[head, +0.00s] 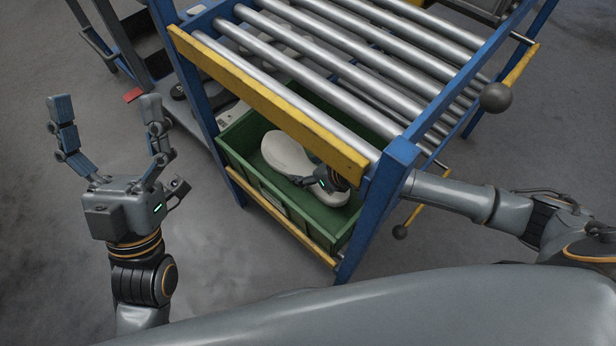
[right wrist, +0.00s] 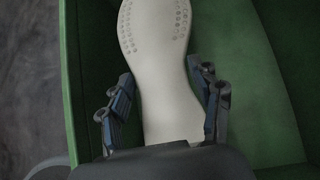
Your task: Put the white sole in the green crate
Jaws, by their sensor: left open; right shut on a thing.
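The white sole (head: 285,152) is inside the green crate (head: 263,188), under the roller rack, in the head view. In the right wrist view the sole (right wrist: 155,55) runs up the middle, with the green crate (right wrist: 72,60) around it. My right gripper (right wrist: 163,95) is shut on the sole, one finger along each side. In the head view my right gripper (head: 318,180) is partly hidden by the rack's yellow bar. Whether the sole touches the crate floor I cannot tell. My left gripper (head: 108,118) is open and empty, away from the crate at the left.
The roller rack (head: 330,42) with its yellow front bar (head: 265,100) covers part of the crate. A blue post (head: 377,210) stands at its near corner, close to my right arm. A dark trolley (head: 158,65) stands at the back left.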

